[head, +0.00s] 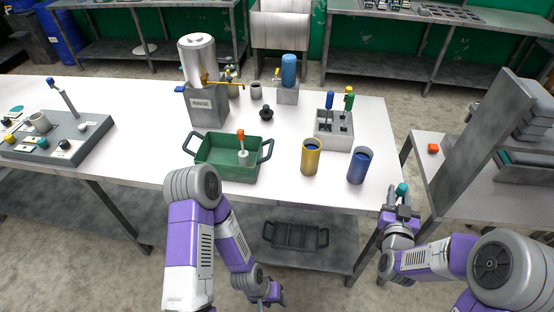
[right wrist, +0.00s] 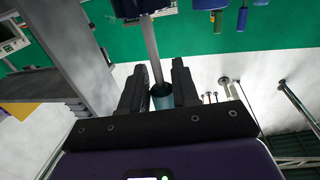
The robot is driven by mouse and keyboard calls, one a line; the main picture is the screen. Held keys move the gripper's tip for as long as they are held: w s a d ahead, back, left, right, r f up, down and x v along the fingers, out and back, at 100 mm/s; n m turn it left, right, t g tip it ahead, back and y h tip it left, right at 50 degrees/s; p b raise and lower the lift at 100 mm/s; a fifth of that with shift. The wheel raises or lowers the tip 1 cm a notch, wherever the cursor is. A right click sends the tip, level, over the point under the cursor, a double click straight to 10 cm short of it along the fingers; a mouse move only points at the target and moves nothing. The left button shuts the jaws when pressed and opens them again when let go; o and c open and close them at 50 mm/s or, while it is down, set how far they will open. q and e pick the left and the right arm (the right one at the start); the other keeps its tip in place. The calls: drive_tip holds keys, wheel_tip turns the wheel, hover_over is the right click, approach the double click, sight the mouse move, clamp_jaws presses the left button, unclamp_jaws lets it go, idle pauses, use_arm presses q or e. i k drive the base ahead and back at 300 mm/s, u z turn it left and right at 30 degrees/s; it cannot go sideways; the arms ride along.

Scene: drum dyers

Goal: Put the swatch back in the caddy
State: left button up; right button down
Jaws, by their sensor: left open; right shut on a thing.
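My right gripper (head: 403,200) is shut on the swatch, gripping its teal handle (head: 402,188). In the right wrist view the teal handle (right wrist: 162,97) sits between the two fingers, with a metal rod (right wrist: 152,50) running to a dark blue end (right wrist: 138,7). The gripper is off the table's right front corner, apart from the caddy. The grey caddy (head: 333,143) stands on the table at right, with a blue-handled piece (head: 329,100) and a green-and-yellow-handled piece (head: 348,100) upright in it. My left gripper (head: 266,292) is open and low, in front of the table.
A yellow cup (head: 310,158) and a blue cup (head: 359,166) stand in front of the caddy. A green tub (head: 217,160) holds an orange-handled piece (head: 241,143). A rinse drum (head: 208,105) stands behind it. A side table (head: 425,165) with a tall grey panel (head: 482,130) lies right.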

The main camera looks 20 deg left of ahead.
sight(220, 162)
drive_tip(key=z, duration=2)
drive_tip(key=k, duration=0.9)
drive_tip(key=u, duration=2.8)
drive_tip(key=i, duration=1)
